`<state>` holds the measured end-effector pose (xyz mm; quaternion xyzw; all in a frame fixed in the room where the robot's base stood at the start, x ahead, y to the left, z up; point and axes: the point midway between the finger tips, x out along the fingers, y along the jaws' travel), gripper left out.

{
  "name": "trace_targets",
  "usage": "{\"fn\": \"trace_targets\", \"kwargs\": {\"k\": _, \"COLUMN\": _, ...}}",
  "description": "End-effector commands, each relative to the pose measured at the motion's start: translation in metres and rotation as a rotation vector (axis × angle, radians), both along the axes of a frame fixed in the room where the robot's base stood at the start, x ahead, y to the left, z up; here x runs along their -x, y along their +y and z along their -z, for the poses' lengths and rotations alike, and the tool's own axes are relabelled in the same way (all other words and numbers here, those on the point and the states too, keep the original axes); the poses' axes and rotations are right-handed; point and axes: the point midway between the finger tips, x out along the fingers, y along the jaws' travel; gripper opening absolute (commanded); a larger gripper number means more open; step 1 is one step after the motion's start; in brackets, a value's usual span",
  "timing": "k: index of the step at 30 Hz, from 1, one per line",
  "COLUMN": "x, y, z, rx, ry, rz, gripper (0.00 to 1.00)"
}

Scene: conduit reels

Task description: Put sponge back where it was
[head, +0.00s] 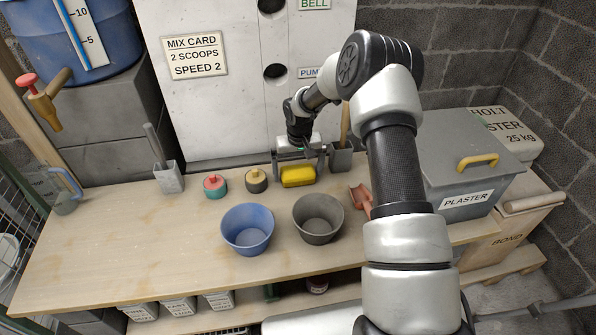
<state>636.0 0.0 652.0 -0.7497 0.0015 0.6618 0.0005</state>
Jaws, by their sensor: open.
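A yellow sponge (298,177) lies near the back of the wooden bench, in front of the white panel. My gripper (300,165) is right over it, its jaws pointing down and spread to the left and right of the sponge. The jaws are open, and the fingertips are partly hard to make out at this size. I cannot tell whether they touch the sponge.
A blue bucket (247,229) and a grey bucket (318,219) stand in front. Teal (215,185) and dark (256,180) lidded pots stand left of the sponge. A grey holder (341,160) stands close on its right. A plaster bin (466,165) is further right. The bench's left front (110,255) is clear.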

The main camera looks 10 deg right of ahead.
Motion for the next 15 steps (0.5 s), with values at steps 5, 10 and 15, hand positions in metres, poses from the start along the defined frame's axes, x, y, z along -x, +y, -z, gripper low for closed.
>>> {"fn": "trace_targets", "kwargs": {"k": 5, "x": 0.003, "y": 0.000, "z": -0.035, "rx": 0.001, "ry": -0.003, "rz": 0.001, "gripper": 1.00}}
{"fn": "trace_targets", "kwargs": {"k": 10, "x": 0.008, "y": 0.000, "z": -0.073, "rx": 0.001, "ry": -0.003, "rz": 0.000, "gripper": 1.00}}
{"fn": "trace_targets", "kwargs": {"k": 15, "x": 0.012, "y": 0.000, "z": -0.101, "rx": 0.001, "ry": -0.002, "rz": 0.001, "gripper": 1.00}}
